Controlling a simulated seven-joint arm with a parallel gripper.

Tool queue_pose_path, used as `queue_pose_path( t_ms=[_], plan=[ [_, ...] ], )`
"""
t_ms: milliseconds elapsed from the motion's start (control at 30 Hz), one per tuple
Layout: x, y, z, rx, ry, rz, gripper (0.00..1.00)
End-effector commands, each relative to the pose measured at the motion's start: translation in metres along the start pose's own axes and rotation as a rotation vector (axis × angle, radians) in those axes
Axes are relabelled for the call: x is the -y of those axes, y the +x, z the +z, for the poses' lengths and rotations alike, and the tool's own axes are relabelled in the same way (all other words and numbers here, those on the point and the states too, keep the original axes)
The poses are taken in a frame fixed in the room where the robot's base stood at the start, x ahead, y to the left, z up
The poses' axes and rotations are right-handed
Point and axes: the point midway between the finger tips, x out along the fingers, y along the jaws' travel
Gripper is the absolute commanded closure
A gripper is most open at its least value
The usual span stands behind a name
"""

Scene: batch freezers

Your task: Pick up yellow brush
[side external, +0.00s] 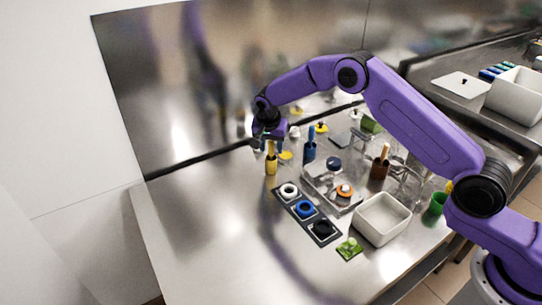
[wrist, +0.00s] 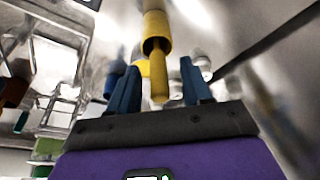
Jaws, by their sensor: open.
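The yellow brush (side external: 271,148) stands upright in a yellow cup (side external: 271,167) near the back of the steel table, left of the other tools. My gripper (side external: 269,141) is right above it, pointing down. In the wrist view the brush's yellow handle (wrist: 158,78) reaches out of the yellow cup (wrist: 155,25) and lies between the two blue fingers of my gripper (wrist: 159,70). The fingers are apart, with a visible gap on both sides of the handle. The brush's lower end is hidden inside the cup.
A blue cup with a tool (side external: 309,152) stands just right of the yellow one. A dark tray with rings (side external: 293,205) lies in front. A white bin (side external: 382,220) and a brown cup (side external: 378,171) are further right. The table's left side is clear; a steel wall rises behind.

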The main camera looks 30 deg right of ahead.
Motion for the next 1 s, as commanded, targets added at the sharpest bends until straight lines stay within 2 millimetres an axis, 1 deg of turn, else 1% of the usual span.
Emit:
queue_pose_path(
  t_ms=[233, 267, 300, 333, 367, 400, 767, 867, 1000],
  plan=[
    [0.000, 0.002, 0.000, -0.001, 0.000, -0.001, 0.51],
    [0.000, 0.002, 0.000, -0.001, 0.000, -0.001, 0.61],
    [0.000, 0.001, 0.000, -0.001, 0.000, -0.001, 0.74],
    [0.000, 0.001, 0.000, -0.001, 0.000, -0.001, 0.84],
    [0.000, 0.001, 0.000, -0.001, 0.000, -0.001, 0.94],
    [0.000, 0.001, 0.000, -0.001, 0.000, -0.001, 1.00],
    [0.000, 0.000, -0.001, -0.001, 0.000, -0.001, 1.00],
    [0.001, -0.006, -0.003, -0.002, 0.001, -0.001, 1.00],
    [0.001, -0.028, -0.009, -0.003, 0.000, -0.003, 1.00]
  ],
)
